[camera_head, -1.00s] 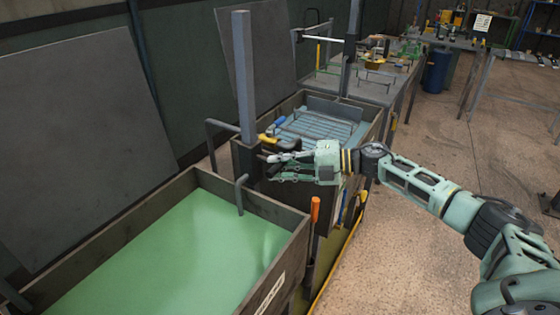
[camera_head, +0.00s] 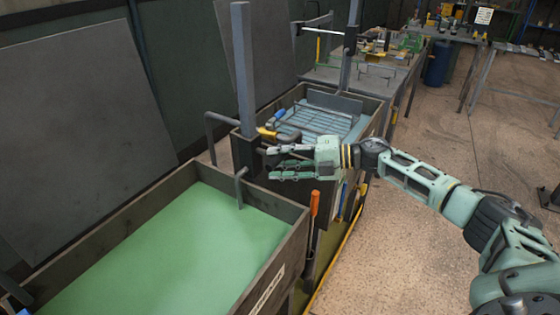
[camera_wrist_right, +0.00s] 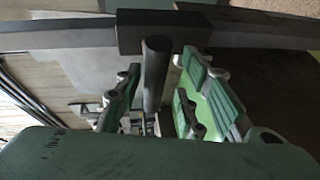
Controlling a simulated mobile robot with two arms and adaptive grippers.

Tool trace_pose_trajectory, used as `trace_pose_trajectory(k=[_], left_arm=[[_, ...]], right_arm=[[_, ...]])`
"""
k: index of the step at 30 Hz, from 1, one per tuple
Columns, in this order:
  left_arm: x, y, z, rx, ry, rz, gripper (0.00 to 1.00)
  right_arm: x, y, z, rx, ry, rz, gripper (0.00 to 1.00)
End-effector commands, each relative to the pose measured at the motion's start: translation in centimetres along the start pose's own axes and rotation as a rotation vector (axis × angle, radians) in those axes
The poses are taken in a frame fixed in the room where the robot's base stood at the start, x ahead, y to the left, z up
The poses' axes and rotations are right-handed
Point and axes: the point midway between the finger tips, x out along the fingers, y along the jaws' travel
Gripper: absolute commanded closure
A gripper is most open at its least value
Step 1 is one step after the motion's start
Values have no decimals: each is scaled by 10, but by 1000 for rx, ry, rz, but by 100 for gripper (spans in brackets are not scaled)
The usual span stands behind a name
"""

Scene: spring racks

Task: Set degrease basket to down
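The degrease basket (camera_head: 304,117) appears to be the wire rack inside the far tank (camera_head: 372,112), over pale blue slats. My right gripper (camera_head: 275,160) reaches in from the right, in front of the post, fingers spread. In the right wrist view a dark round bar (camera_wrist_right: 156,72) lies between the fingers of the gripper (camera_wrist_right: 155,100), with gaps on both sides. My left gripper is not in view.
A near tank (camera_head: 292,243) of green liquid (camera_head: 170,245) fills the lower left. An orange-handled tool (camera_head: 314,204) hangs at its right end. Large grey panels (camera_head: 75,150) lean behind. The floor (camera_head: 430,265) to the right is open around my arm.

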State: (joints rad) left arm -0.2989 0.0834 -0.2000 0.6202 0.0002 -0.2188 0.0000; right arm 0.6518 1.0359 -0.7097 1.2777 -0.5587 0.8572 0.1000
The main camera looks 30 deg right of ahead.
Motion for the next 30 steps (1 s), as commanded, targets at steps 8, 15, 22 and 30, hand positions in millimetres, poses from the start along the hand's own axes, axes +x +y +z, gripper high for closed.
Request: trace_pose_trajectory(k=[8, 15, 22, 30], left_arm=[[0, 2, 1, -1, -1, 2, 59], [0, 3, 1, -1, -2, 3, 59], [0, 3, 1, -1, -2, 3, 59], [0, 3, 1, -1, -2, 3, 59]], right_arm=[[-41, -2, 1, 1, -5, -5, 64], [-90, -2, 0, 2, -2, -6, 64], [-116, -2, 0, 2, -1, -4, 64], [-119, -1, 0, 1, 1, -2, 64]])
